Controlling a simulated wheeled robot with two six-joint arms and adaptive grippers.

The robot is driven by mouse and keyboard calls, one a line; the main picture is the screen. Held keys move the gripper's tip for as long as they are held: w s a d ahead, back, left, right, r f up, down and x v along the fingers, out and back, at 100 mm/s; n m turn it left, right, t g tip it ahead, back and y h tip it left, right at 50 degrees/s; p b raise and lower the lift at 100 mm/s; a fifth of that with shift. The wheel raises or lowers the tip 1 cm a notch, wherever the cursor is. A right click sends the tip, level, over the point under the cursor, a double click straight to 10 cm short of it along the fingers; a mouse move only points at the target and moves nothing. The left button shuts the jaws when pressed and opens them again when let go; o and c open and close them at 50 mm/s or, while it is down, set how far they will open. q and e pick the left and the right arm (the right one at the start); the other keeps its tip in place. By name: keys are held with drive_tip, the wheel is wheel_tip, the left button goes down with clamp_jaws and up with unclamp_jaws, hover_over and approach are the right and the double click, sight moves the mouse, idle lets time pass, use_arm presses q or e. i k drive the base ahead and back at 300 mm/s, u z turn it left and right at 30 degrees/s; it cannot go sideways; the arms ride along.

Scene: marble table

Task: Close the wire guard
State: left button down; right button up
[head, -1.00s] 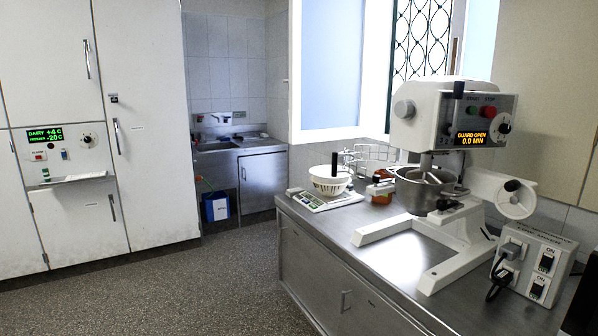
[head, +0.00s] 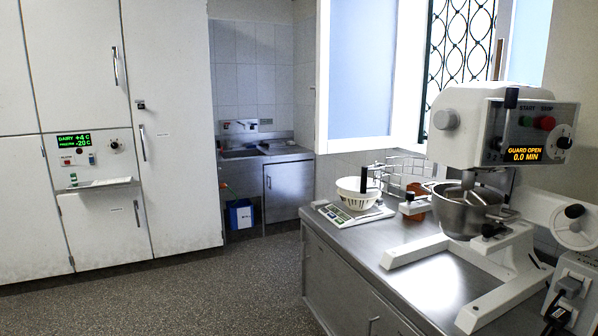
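The white stand mixer (head: 465,129) stands on the steel counter at the right, and its orange display reads GUARD OPEN, 0.0 MIN. The wire guard (head: 405,170) looks like the wire frame swung out to the left of the mixer, behind the white basket. A black upright handle (head: 363,179) shows at its left end; I cannot tell for sure that it belongs to the guard. The steel bowl (head: 462,212) sits under the mixer head with a beater inside. Neither of my grippers is in view.
A white basket (head: 352,194) stands on a kitchen scale (head: 352,216) at the counter's left end. A grey switch box (head: 575,290) is at lower right. The floor (head: 200,290) to the left is clear.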

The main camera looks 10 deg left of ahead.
sight(375, 170)
drive_tip(key=u, duration=0.25)
drive_tip(key=i, duration=1.15)
drive_tip(key=z, duration=0.3)
